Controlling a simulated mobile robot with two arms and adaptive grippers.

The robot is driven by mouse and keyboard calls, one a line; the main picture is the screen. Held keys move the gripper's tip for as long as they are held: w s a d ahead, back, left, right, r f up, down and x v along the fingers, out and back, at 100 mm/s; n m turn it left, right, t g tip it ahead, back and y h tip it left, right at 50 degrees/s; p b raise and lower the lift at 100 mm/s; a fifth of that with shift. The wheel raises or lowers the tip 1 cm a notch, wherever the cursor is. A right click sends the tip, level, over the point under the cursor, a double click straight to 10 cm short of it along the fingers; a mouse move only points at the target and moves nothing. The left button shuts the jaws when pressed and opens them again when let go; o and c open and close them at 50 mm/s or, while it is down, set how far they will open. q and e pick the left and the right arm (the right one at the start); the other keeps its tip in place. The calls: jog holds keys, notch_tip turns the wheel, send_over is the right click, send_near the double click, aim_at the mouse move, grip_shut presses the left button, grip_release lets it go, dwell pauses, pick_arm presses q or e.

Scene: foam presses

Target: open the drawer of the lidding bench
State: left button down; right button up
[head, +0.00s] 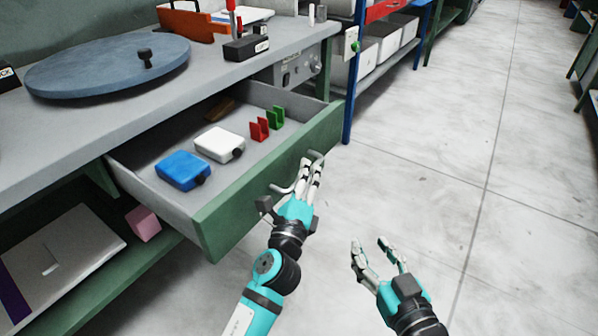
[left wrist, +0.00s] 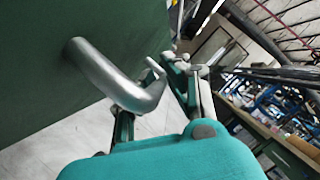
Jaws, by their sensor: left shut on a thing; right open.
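The drawer (head: 270,182) of the lidding bench (head: 110,115) stands pulled out, with its green front facing me. Inside lie a blue box (head: 183,170), a white box (head: 220,145), a red clip (head: 259,129), a green clip (head: 275,117) and a brown item (head: 218,110). My left gripper (head: 308,172) is shut on the drawer's grey bar handle (head: 285,189). The handle also shows in the left wrist view (left wrist: 112,80), where the fingers are at its bend. My right gripper (head: 378,252) is open and empty over the floor, to the right of the drawer.
A round blue-grey disc (head: 100,66) and a black block (head: 246,48) sit on the bench top. A lower shelf holds a pale case (head: 60,255) and a pink block (head: 143,223). A blue rack post (head: 350,90) stands beside the drawer. The floor (head: 450,150) at right is clear.

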pick_arm(q)
jog(key=shift+f, duration=0.1)
jog(key=c, duration=1.4)
grip_release()
jog(key=shift+s, duration=0.1)
jog(key=v, duration=1.2)
